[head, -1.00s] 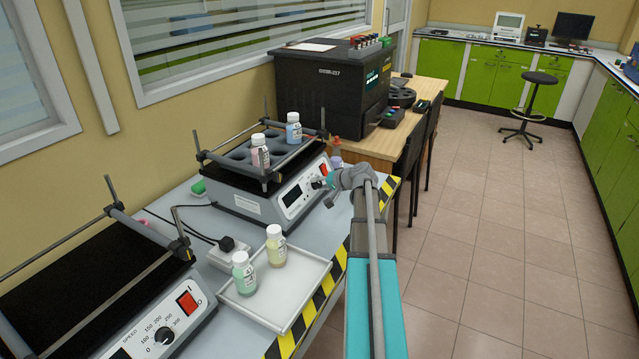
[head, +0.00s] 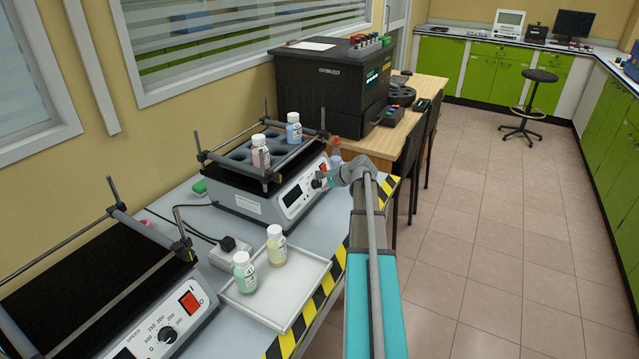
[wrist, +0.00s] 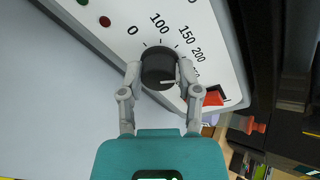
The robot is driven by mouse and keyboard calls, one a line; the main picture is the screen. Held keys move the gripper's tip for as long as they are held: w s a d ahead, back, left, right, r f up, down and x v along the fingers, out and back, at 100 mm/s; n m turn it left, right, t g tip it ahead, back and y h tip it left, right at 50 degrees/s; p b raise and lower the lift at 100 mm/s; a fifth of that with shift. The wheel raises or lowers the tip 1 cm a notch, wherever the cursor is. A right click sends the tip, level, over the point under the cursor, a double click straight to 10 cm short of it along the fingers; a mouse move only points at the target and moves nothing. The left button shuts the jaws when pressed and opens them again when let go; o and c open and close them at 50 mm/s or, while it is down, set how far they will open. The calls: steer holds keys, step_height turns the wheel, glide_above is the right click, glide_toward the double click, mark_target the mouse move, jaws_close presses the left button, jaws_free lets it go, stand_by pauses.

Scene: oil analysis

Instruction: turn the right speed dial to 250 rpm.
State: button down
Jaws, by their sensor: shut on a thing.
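The right speed dial (wrist: 158,66) is a black round knob on the white front panel of the far shaker (head: 250,207). In the wrist view its white pointer line faces right, toward the higher end of the scale. The labels 0, 100, 150 and 200 are readable; the marks beyond 200 are partly hidden by a finger. My gripper (wrist: 160,75) is shut on the dial, one finger at each side. In the head view my gripper (head: 326,180) is at the panel's right end and covers part of the dial.
A red switch (wrist: 226,97) sits close beside my right finger in the wrist view. The near shaker (head: 185,325) has its own dial. A white tray (head: 300,295) with two bottles stands between the shakers. Two bottles stand on the far shaker. The aisle floor at right is clear.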

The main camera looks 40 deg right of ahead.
steer(key=m, duration=0.5)
steer(key=shift+s+m+y, duration=0.1)
steer(key=shift+m+y, duration=0.2)
steer(key=shift+y, duration=0.1)
steer(key=shift+g, duration=0.3)
steer(key=shift+c, duration=1.5)
jaws_free()
